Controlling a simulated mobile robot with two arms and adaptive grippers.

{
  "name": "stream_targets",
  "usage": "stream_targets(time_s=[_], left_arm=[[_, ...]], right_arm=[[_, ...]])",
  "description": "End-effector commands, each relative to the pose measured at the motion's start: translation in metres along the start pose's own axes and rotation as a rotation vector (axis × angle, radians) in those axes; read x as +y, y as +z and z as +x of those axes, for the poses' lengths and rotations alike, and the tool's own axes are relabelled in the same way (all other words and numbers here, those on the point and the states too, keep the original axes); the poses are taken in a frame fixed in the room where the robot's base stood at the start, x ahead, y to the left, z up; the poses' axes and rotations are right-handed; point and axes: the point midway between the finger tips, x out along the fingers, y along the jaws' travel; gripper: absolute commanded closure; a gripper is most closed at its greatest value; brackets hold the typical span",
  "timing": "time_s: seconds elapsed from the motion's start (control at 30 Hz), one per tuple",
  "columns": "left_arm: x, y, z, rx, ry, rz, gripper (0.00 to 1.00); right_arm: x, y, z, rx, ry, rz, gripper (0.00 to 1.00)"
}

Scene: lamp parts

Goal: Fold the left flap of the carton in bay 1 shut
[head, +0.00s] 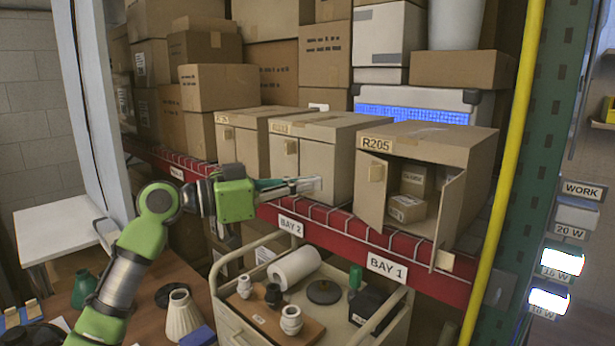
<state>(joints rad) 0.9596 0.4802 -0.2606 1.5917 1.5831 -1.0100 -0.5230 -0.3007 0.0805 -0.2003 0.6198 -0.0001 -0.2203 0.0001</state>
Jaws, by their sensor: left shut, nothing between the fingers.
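The carton marked R205 (440,143) stands on the shelf above the BAY 1 label. Its left flap (369,203) stands partly open, angled outward, with a tan tab on it. Its right flap (449,222) stands wide open toward me. Small boxes show inside between the flaps. My left gripper (318,184) is shut and empty. It appears in front of the middle carton, to the left of the left flap and apart from it. My right gripper is not in view.
The middle carton (333,134) and another carton (238,138) stand to the left, fronts closed. A red shelf beam (340,238) runs below them. A cart (238,318) with a paper roll and small pots stands below. A yellow post (507,165) rises at right.

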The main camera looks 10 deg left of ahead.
Motion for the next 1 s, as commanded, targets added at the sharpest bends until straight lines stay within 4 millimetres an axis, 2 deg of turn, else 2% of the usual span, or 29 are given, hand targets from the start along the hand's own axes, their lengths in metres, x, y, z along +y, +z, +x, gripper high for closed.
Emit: stream_targets(time_s=[0.03, 0.3, 0.5, 0.7, 1.0], left_arm=[[0.001, -0.006, 0.013, -0.001, 0.002, -0.003, 1.0], [0.001, -0.006, 0.071, -0.001, 0.001, -0.003, 1.0], [-0.001, -0.004, 0.096, 0.0, -0.002, -0.002, 1.0], [-0.001, -0.001, 0.106, 0.0, -0.003, 0.0, 1.0], [-0.001, 0.0, 0.107, 0.0, -0.003, 0.0, 1.0]], right_arm=[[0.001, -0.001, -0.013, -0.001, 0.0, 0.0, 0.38], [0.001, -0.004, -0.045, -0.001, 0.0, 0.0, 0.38], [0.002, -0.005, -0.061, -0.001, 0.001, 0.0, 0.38], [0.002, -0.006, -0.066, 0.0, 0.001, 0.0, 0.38], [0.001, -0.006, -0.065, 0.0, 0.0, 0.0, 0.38]])
